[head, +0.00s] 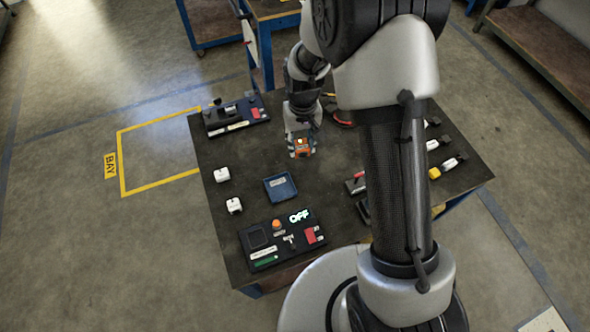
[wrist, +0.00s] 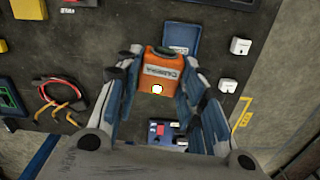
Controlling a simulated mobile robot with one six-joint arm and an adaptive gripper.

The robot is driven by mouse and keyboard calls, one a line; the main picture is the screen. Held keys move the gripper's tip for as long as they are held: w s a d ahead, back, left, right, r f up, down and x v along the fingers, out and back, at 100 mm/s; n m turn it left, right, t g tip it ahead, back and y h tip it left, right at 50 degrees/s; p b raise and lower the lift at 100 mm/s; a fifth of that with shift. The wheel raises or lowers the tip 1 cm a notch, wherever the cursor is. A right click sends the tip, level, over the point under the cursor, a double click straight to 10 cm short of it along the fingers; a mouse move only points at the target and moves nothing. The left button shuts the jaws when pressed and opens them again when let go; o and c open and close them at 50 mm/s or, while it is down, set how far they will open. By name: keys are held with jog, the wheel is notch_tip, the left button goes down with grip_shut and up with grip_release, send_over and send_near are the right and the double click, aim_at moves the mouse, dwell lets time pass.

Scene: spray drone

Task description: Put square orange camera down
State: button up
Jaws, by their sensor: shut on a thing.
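The square orange camera (head: 301,146) is held in my gripper (head: 299,141) above the dark table, beyond the blue tray in the head view. In the wrist view the camera (wrist: 159,72) sits between the two fingers of my gripper (wrist: 158,85), with a lettered label and a dark part on top. My gripper is shut on it. The gap between the camera and the table top cannot be told exactly.
The small blue tray (head: 281,187) looks empty. A control panel marked OFF (head: 283,240) is at the near edge and another panel (head: 236,115) at the far left. White blocks (head: 222,174) stand on the left. Red and yellow cables (wrist: 62,97) lie on the table.

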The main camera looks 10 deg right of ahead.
jog(key=n+p, duration=0.1)
jog(key=n, duration=0.1)
send_over(281, 188)
notch_tip(281, 188, down, 7)
notch_tip(281, 188, down, 15)
jog(key=b, duration=0.3)
jog(key=shift+a, duration=0.1)
jog(key=shift+f+b, duration=0.6)
jog(key=shift+f, duration=1.7)
jog(key=shift+f, duration=0.2)
jog(key=o, duration=1.1)
jog(key=shift+c, duration=0.2)
jog(key=shift+r, duration=0.15)
